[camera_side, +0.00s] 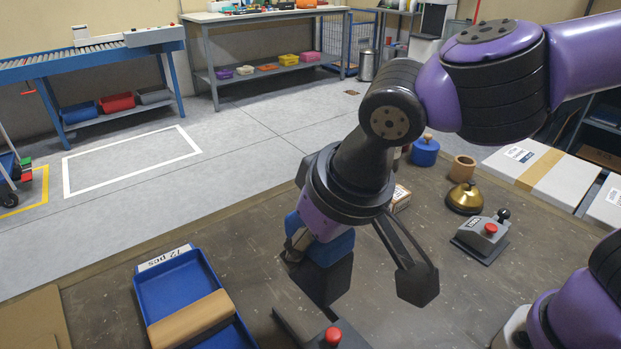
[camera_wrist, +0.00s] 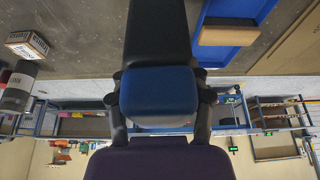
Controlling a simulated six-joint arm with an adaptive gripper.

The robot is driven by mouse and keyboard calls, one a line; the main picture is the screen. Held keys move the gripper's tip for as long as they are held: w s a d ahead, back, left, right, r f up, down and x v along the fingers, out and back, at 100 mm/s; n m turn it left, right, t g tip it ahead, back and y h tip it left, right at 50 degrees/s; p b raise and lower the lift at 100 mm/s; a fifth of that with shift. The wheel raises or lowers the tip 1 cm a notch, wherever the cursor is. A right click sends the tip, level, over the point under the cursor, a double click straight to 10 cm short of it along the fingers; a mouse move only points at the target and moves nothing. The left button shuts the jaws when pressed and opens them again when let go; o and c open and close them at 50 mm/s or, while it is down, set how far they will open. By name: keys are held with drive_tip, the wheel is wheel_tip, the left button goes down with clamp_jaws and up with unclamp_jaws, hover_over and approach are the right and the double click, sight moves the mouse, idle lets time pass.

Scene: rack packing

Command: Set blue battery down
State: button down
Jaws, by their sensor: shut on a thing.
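The blue battery (camera_wrist: 158,92) is a blue block with rounded edges, close to my palm between the finger links in the wrist view. In the side view the battery (camera_side: 333,246) shows partly behind a dark finger. My gripper (camera_side: 370,283) points down above the brown table (camera_side: 400,318) and is shut on the battery. Its two dark finger pads show well apart in the side view. The battery's underside and its exact contact with the pads are hidden.
A blue tray (camera_side: 150,298) holding a tan block (camera_side: 190,320) lies left of my gripper. A device with a red button (camera_side: 332,336) is in front.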

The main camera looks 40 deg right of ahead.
drive_tip(key=w+d, duration=0.3)
drive_tip(key=w, duration=1.2)
drive_tip(key=shift+m, duration=0.3)
drive_tip(key=shift+w+d+f, duration=1.3)
drive_tip(key=shift+d+f, duration=0.2)
drive_tip(key=shift+f, duration=0.4)
drive_tip(key=shift+w+d+f, duration=1.35)
drive_tip(key=shift+d+f, duration=0.2)
drive_tip(key=shift+f, duration=0.3)
drive_tip(key=shift+w+d+f, duration=1.3)
drive_tip(key=shift+d+f, duration=0.2)
drive_tip(key=shift+f, duration=0.4)
drive_tip(key=shift+f, duration=0.1)
drive_tip(key=shift+c, duration=1.1)
unclamp_jaws()
drive_tip(key=shift+f, duration=0.1)
